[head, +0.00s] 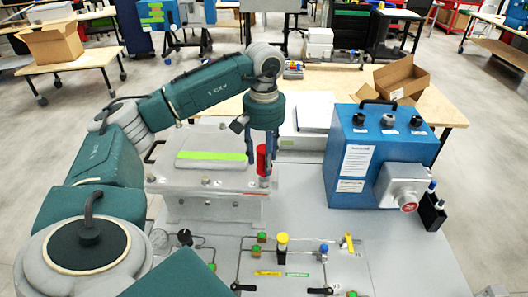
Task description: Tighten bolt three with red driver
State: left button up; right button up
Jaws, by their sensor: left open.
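My left gripper (262,168) points down over the right end of the grey raised plate (212,182). The red driver (262,160) stands about upright between or right beside its fingers, with its lower end at the plate's right edge. The gripper is open, and part of the driver is hidden behind the fingers. The bolts on the plate are too small to tell apart, so I cannot tell which is bolt three or whether the driver tip sits on one. My right gripper is not in view.
A blue control box (375,150) with knobs and a red stop button (408,203) stands at the right. A panel with valves, including a yellow knob (282,242), lies in front. A white-green block (212,160) rests on the plate. An open cardboard box (402,80) is behind.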

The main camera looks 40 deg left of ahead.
pick_arm(q)
jog(key=n, duration=0.3)
jog(key=shift+n, duration=0.3)
jog(key=n+p, duration=0.1)
jog(key=n, duration=0.9)
jog(key=shift+p, duration=0.3)
jog(key=n, duration=0.4)
jog(key=shift+w, duration=0.1)
